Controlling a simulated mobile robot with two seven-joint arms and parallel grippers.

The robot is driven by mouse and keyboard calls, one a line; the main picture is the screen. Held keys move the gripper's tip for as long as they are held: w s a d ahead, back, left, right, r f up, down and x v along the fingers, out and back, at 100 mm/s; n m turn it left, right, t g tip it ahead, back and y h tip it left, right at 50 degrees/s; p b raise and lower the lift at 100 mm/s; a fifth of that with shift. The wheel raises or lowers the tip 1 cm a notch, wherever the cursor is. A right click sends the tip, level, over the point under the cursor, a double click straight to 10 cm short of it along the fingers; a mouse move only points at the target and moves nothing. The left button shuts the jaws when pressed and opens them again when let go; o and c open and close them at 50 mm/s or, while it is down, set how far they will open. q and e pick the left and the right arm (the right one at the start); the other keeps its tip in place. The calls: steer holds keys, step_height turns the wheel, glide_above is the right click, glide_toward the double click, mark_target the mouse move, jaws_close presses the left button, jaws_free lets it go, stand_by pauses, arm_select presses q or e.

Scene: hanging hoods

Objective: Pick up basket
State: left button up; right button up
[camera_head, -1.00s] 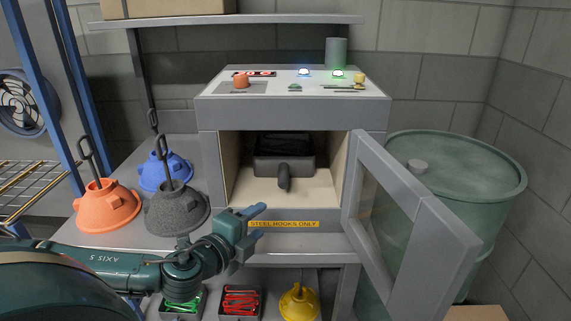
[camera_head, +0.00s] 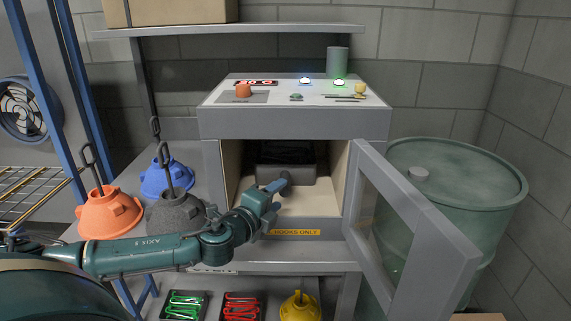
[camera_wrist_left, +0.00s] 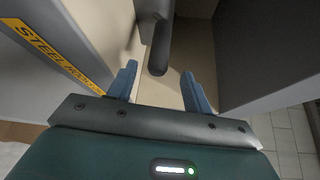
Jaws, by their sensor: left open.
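The basket (camera_head: 297,170) is a dark grey box with a thick handle pointing out toward me. It sits inside the open cabinet (camera_head: 330,205). My left gripper (camera_head: 277,188) is at the cabinet opening, in front of the basket, and partly covers its handle in the head view. In the left wrist view the basket handle (camera_wrist_left: 158,50) hangs between the two blue fingers of my left gripper (camera_wrist_left: 160,88), a little beyond their tips. The fingers are apart and not closed on it. My right gripper is not in view.
The cabinet door (camera_head: 415,235) stands open at the right, before a green drum (camera_head: 460,165). Orange (camera_head: 105,215), blue (camera_head: 165,178) and grey (camera_head: 178,215) hoods with hooks stand at the left. A yellow label (camera_head: 296,232) marks the cabinet's front edge. Bins and a yellow funnel-shaped thing (camera_head: 300,307) lie below.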

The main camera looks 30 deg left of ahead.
mark_target(281, 192)
arm_select(q)
steer(key=shift+w+a+f+p, duration=0.1)
steer(key=shift+w+p, duration=0.05)
steer(key=shift+w, duration=0.65)
steer(key=shift+w+a+f+p, duration=0.1)
steer(key=shift+w+f, duration=0.05)
steer(key=shift+w, duration=0.6)
steer(key=shift+w+a+f+p, duration=0.1)
steer(key=shift+w+p, duration=0.05)
steer(key=shift+w, duration=0.65)
steer(key=shift+c, duration=0.4)
jaws_close()
steer(key=shift+r, duration=0.15)
